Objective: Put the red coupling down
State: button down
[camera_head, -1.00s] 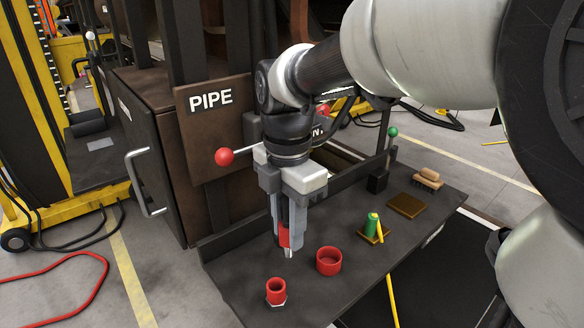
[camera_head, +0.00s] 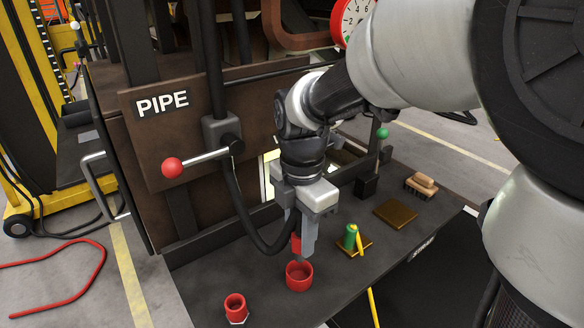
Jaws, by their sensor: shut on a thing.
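My gripper (camera_head: 302,248) points down and is shut on a red piece with a grey lower end, which I take for the red coupling (camera_head: 296,243). The fingers hide much of it. Its lower end shows just above or at the back rim of a wide, round, open red cup (camera_head: 299,278) on the dark bench. I cannot tell whether it reaches into the cup. A smaller red cylinder with a pale hexagonal base (camera_head: 235,306) stands upright on the bench, left of and nearer than the cup.
On the dark bench (camera_head: 345,288) to the right are a green cylinder with a yellow stick (camera_head: 351,236), a flat brown pad (camera_head: 395,214) and a brush (camera_head: 421,186). A black hose (camera_head: 245,225) hangs behind my gripper. A red-knobbed lever (camera_head: 172,168) juts out at left.

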aim_at(300, 259)
notch_tip(300, 259, down, 7)
jog(key=shift+r, duration=0.15)
dwell(0.4)
jog(key=shift+f, duration=0.25)
jog(key=c, duration=1.4)
grip_release()
jog(key=shift+r, duration=0.1)
jog(key=shift+r, duration=0.1)
